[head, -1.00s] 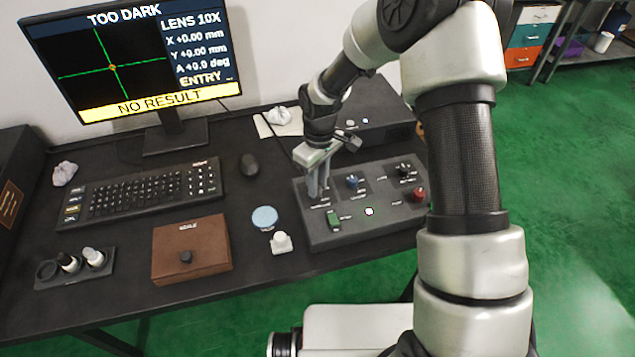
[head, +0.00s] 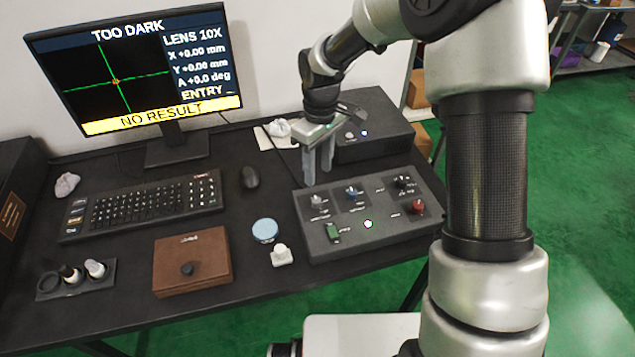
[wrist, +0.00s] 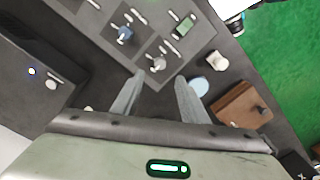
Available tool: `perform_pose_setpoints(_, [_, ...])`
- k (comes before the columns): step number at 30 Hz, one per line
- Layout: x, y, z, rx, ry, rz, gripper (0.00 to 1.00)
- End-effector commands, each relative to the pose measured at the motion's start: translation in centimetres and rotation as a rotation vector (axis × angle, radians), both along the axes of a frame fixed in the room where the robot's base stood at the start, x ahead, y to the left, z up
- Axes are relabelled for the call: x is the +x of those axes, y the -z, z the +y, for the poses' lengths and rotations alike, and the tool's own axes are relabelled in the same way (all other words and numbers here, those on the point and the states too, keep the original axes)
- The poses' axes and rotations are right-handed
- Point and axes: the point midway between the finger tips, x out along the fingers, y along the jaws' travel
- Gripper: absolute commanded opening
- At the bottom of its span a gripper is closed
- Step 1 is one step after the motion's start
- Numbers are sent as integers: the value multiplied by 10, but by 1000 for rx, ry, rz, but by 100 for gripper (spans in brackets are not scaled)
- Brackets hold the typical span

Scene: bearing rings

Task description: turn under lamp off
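A dark grey control panel (head: 385,235) lies on the desk. It carries a light grey knob (head: 318,204), a blue knob (head: 352,192), a black knob (head: 402,182), a red knob (head: 416,207), a green switch (head: 333,232) and a white lit button (head: 368,224). The labels are too small to read, so I cannot tell which control is the under lamp's. My gripper (head: 318,178) is open and empty above the panel's back left edge, behind the grey knob. In the wrist view its fingers are apart (wrist: 160,80), with the grey knob (wrist: 158,64) just beyond the tips.
The monitor (head: 140,75) reads TOO DARK and NO RESULT. A black box (head: 375,140) stands behind the panel. A keyboard (head: 145,205), mouse (head: 250,177), blue disc (head: 265,230), small white object (head: 281,256) and brown box (head: 192,262) lie to the left.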

Motion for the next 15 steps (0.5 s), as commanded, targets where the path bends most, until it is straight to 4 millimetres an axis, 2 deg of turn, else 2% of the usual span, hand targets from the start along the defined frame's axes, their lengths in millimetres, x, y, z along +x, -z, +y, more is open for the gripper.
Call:
perform_pose_setpoints(1, [2,-16,0,0,1,-4,40])
perform_pose_setpoints(6, [2,-49,0,1,-1,-3,40])
perform_pose_setpoints(10, [2,-64,-1,0,-1,-1,40])
perform_pose_setpoints(15, [2,-71,-1,0,-1,0,40])
